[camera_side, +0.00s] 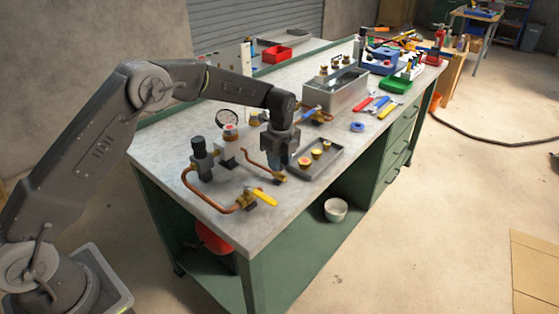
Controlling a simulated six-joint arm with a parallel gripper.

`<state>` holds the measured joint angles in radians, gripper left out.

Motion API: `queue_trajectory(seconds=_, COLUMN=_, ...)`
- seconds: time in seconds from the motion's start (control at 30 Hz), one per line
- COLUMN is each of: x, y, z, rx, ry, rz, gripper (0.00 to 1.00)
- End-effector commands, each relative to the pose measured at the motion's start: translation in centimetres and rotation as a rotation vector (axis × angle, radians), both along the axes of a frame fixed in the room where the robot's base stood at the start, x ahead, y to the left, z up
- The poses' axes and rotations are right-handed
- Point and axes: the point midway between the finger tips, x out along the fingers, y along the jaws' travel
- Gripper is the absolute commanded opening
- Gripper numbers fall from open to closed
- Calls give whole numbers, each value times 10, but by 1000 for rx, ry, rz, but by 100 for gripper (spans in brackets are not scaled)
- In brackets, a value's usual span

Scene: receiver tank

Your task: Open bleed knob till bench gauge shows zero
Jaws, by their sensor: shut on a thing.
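The bench gauge (227,119) is a round white dial with a dark rim, standing toward the back of the grey bench top. Its needle is too small to read. My gripper (276,170) points straight down near the front of the bench, left of a grey tray. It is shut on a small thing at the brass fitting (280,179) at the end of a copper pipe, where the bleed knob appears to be. The jaws hide nearly all of the knob, so its turn does not show.
A yellow-handled valve (263,196) and copper pipe (222,206) lie left of my gripper. A black regulator (202,157) stands behind them. The grey tray (328,168) holds brass parts close on the right. A metal bin (338,98) and tools lie farther right.

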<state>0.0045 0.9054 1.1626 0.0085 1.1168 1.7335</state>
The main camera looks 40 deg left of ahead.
Motion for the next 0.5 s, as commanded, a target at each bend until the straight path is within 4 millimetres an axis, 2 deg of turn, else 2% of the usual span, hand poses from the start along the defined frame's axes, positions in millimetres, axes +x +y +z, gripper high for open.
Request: queue_trajectory(seconds=0.5, x=1, y=-1, z=2, rx=-2, ry=-5, rz=-42, gripper=7)
